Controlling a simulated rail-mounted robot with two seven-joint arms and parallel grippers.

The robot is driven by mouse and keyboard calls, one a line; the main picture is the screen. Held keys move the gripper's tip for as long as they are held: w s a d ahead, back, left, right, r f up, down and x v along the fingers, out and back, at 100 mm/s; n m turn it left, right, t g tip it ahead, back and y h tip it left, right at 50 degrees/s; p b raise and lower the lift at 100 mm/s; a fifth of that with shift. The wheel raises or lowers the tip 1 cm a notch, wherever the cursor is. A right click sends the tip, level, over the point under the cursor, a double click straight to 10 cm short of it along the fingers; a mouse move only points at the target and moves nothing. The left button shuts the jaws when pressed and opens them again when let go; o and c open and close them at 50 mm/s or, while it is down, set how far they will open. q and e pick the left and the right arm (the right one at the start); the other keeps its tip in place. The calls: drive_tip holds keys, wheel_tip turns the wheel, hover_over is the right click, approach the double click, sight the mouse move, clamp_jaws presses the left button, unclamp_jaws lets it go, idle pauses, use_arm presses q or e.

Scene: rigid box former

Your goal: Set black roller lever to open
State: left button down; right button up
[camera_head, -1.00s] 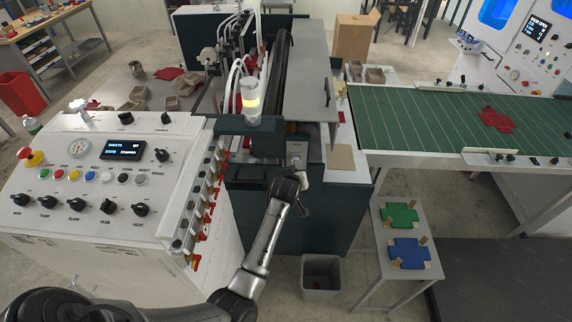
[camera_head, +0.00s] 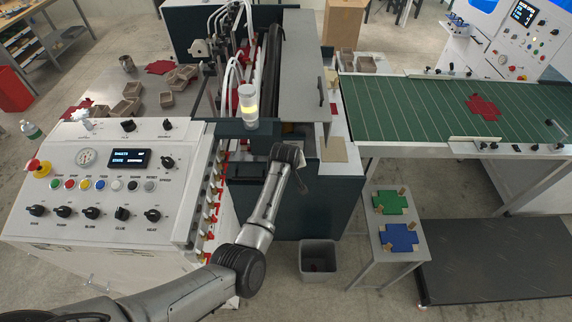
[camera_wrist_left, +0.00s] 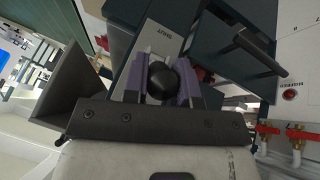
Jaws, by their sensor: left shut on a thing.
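The black roller lever shows in the left wrist view as a round black knob (camera_wrist_left: 170,84) in front of a pale plate (camera_wrist_left: 146,42) with small lettering. My left gripper (camera_wrist_left: 173,78) has its two purple-grey fingers on either side of the knob and is shut on it. In the head view my left arm (camera_head: 262,222) reaches up to the front of the dark machine (camera_head: 258,205), and its wrist hides the lever and fingers. The lever's lower part is hidden by the knob and gripper. My right gripper is in neither view.
A white control console (camera_head: 100,190) with knobs and a small display stands left of my arm. A dark bar handle (camera_wrist_left: 238,42) is right of the gripper. A grey bin (camera_head: 318,258) sits on the floor.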

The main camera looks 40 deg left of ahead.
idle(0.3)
use_arm(q)
drive_tip(key=c, duration=0.9)
unclamp_jaws()
drive_tip(key=shift+r, duration=0.1)
drive_tip(key=shift+s+r, duration=0.2)
drive_tip(key=shift+r, duration=0.3)
drive_tip(key=b+v, duration=0.1)
drive_tip(key=v, duration=1.1)
drive_tip(key=shift+s+r, duration=0.15)
drive_tip(key=shift+r, duration=0.1)
